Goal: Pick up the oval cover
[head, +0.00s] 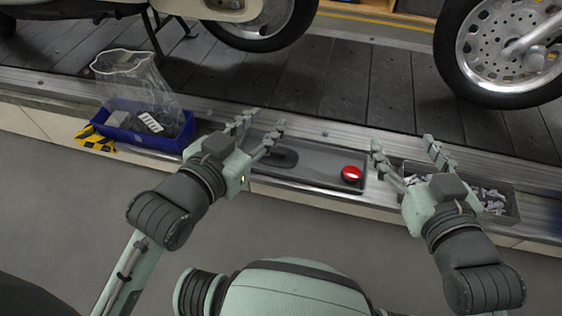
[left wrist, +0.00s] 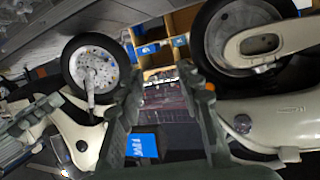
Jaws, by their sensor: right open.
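A dark, flat oval piece, which looks like the oval cover (head: 283,158), lies at the left part of a grey tray (head: 318,178) along the conveyor's near edge. My left gripper (head: 258,130) is open and empty, beside the cover on its left, with its fingers reaching above it; the hand hides the tray's left end. In the left wrist view, the open fingers (left wrist: 165,95) show with nothing between them, and the cover is not visible. My right gripper (head: 404,147) is open and empty, right of the tray and in front of a parts bin.
A red, round, shiny object (head: 351,174) sits at the tray's right end. A blue bin (head: 140,137) with a clear bag (head: 130,72) stands at left. A grey bin (head: 512,207) of small parts is at right. Motorcycles with wheels (head: 500,50) stand on the slats behind.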

